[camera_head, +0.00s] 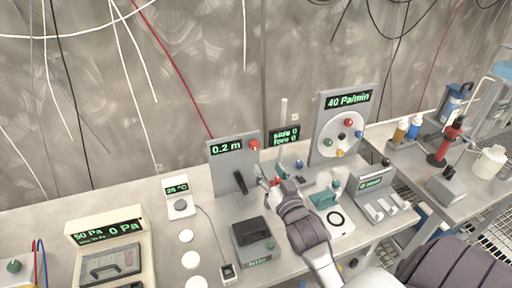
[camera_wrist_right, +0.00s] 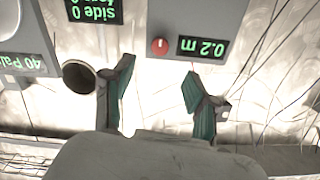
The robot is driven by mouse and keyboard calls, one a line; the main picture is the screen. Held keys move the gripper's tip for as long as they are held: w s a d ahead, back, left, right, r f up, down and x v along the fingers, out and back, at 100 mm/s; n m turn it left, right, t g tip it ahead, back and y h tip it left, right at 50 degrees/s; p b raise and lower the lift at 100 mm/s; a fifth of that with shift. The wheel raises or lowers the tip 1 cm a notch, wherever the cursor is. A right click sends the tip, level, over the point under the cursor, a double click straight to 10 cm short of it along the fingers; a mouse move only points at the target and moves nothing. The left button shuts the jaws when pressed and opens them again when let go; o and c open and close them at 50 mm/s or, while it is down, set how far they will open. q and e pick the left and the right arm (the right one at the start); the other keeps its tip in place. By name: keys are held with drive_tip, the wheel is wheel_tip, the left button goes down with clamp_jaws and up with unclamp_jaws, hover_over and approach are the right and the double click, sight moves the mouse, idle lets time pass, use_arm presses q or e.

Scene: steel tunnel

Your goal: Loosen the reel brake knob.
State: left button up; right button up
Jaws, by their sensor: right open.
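A panel (camera_head: 222,174) with a green "0.2 m" readout stands upright on the bench in the head view. A small red knob (camera_head: 253,144) sits at its upper right; I take it as the reel brake knob. A black crank-like handle (camera_head: 240,182) is lower on the panel. My right gripper (camera_head: 266,178) is in front of the panel's right side, below the knob. In the right wrist view, upside down, the red knob (camera_wrist_right: 159,46) shows beyond and between the open, empty fingertips (camera_wrist_right: 158,82), apart from them. My left gripper is not seen.
A dial panel (camera_head: 322,120) reading "40 Pa/min" with coloured balls stands to the right. A "side 0" display (camera_head: 284,135) is between the panels. A black-topped box (camera_head: 250,232) sits in front. Cables hang along the steel wall.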

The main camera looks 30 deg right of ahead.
sight(255, 147)
drive_tip(key=p+x, duration=0.1)
drive_tip(key=x, duration=0.9)
drive_tip(key=shift+w+p, duration=0.4)
clamp_jaws()
